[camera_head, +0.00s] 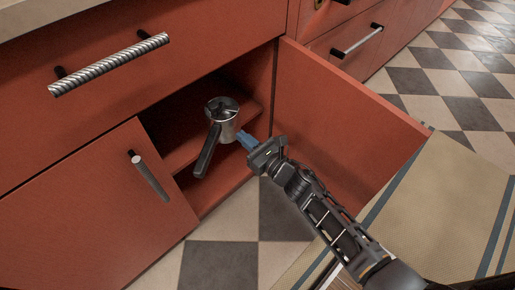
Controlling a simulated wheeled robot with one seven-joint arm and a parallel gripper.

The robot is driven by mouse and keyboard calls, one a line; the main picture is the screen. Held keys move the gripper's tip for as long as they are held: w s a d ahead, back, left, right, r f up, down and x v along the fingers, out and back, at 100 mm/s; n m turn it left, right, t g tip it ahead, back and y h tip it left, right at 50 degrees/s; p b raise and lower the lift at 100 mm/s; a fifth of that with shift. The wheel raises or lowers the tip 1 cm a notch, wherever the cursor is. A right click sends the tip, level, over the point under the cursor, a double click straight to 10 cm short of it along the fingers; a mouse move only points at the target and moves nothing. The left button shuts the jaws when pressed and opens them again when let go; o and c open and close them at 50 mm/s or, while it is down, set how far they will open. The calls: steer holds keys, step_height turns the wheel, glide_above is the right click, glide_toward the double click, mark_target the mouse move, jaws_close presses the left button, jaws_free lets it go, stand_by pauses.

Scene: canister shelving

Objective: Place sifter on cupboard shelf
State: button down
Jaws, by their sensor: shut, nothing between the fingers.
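The sifter (224,127), a metal cup with a dark handle hanging down toward the lower left, is at the front of the cupboard shelf (183,153). It looks upright, with its open top visible. Its handle sticks out past the shelf's front edge. My gripper (243,138) is shut, with its blue fingertips just to the lower right of the sifter's cup. I cannot tell whether the fingertips touch the cup. The contact between the sifter's base and the shelf is partly hidden.
The right cupboard door (340,115) stands open beside my arm; the left door (95,210) is closed or nearly so. A drawer with a twisted metal handle (110,64) is above. A beige striped mat or surface (440,200) lies at right.

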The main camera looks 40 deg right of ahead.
steer(key=shift+w, duration=0.95)
steer(key=w+b, duration=0.5)
steer(key=w, duration=0.8)
steer(key=shift+w+f+b, duration=0.1)
steer(key=shift+b, duration=0.3)
steer(key=shift+w, duration=0.5)
steer(key=shift+s, duration=0.1)
